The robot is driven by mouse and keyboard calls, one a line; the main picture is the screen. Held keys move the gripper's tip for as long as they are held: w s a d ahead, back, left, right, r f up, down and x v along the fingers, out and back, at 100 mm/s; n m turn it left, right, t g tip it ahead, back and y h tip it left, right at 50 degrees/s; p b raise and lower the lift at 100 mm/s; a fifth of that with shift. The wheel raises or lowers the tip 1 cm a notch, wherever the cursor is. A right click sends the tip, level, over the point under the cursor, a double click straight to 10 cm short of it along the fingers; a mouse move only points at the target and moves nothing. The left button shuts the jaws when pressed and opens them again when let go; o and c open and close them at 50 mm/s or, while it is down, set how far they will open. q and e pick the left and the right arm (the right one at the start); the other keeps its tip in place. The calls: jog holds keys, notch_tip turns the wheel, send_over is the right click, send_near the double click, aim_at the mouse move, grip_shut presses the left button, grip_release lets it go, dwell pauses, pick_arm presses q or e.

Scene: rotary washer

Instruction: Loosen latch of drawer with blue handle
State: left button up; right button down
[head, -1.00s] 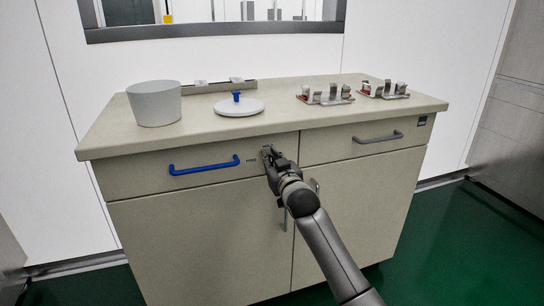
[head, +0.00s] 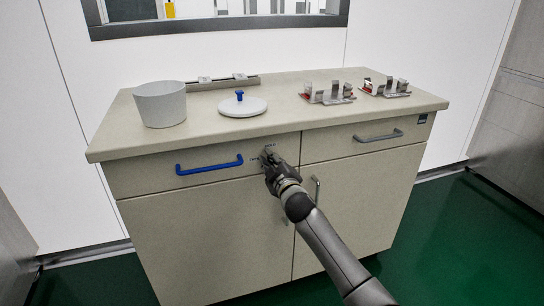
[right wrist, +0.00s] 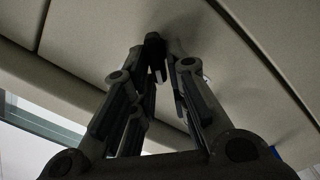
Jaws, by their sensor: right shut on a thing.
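The drawer (head: 130,183) with the blue handle (head: 209,165) is at the upper left of the cabinet front and is closed. Its latch is at the drawer's right end, mostly hidden behind my right gripper (head: 269,157), with small markings beside it. My right gripper is shut on the latch. In the right wrist view, the fingers of my right gripper (right wrist: 164,70) close in around a small dark piece (right wrist: 154,46), which looks like the latch, against the beige front. My left gripper is not in view.
The right drawer has a grey handle (head: 378,136). On the countertop (head: 210,137) stand a grey bucket (head: 161,104), a white round lid with a blue knob (head: 242,106), and metal racks (head: 328,95). Green floor (head: 455,235) is free at the right.

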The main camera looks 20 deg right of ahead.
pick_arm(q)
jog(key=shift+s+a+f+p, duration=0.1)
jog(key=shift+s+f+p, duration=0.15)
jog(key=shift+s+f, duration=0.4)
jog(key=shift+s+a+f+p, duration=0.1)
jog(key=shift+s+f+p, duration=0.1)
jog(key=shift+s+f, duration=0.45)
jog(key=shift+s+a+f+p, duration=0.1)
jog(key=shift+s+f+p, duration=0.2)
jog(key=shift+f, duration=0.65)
pick_arm(e)
jog(key=shift+a+f+n, duration=0.1)
jog(key=shift+f+n, duration=0.1)
jog(key=shift+n, duration=1.6)
jog(key=shift+a+f+n, duration=0.1)
jog(key=shift+f+n, duration=0.1)
jog(key=shift+n, duration=1.6)
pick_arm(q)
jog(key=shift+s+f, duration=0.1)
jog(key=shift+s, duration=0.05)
pick_arm(e)
jog(key=c, duration=1.5)
grip_release()
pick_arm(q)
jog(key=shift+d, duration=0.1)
pick_arm(e)
jog(key=s, duration=1.2)
jog(key=shift+d, duration=0.2)
